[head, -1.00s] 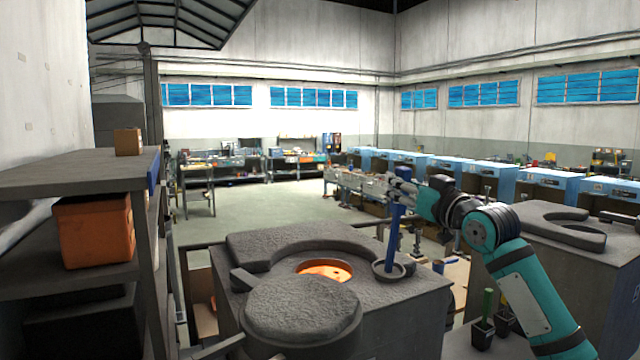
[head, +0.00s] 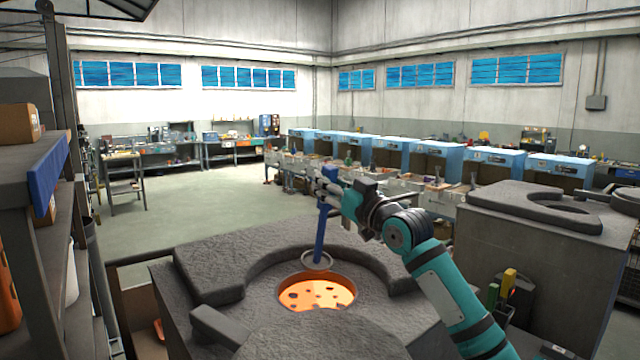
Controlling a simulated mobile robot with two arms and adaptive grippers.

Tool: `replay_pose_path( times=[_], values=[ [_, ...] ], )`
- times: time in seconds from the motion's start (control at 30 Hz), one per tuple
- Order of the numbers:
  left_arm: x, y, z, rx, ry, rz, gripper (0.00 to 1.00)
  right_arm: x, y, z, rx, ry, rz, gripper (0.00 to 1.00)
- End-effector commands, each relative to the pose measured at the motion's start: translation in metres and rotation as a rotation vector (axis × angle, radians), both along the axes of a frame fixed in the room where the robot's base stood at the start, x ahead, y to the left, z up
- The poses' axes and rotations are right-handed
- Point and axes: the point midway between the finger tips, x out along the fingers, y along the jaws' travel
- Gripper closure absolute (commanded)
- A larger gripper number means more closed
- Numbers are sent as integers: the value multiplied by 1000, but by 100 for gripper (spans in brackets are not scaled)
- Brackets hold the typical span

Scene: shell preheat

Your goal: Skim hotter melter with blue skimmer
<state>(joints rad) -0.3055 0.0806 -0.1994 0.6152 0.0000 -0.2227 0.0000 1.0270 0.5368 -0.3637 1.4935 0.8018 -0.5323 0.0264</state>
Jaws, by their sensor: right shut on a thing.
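The blue skimmer (head: 320,232) hangs upright from my right gripper (head: 325,186), which is shut on the upper end of its handle. Its ring-shaped head (head: 317,262) is at the back edge of the round opening of the near melter (head: 380,318); I cannot tell whether it touches the rim. The opening glows orange, and the molten metal (head: 318,296) carries several dark patches. The melter's dark lid (head: 300,338) is swung aside toward me. A second melter (head: 535,245) stands at the right; its opening shows no glow. My left gripper is not in view.
A shelf rack (head: 40,185) with boxes stands close at the left. Green and yellow handled tools (head: 503,287) stand in a dark holder between the two melters. Blue machines (head: 430,158) line the back right. Open floor (head: 180,200) lies behind the near melter.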

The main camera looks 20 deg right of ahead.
Motion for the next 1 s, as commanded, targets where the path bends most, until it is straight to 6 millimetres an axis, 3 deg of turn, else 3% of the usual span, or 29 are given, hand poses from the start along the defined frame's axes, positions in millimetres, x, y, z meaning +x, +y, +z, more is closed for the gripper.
replay_pose_path(
  times=[0.27,0.63,1.0],
  values=[
    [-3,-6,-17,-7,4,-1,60,0,0,-17,1,-3,1,100],
    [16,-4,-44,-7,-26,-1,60,-1,0,-50,1,-4,1,100],
    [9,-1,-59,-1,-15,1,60,0,0,-82,1,-3,1,100]
  ],
)
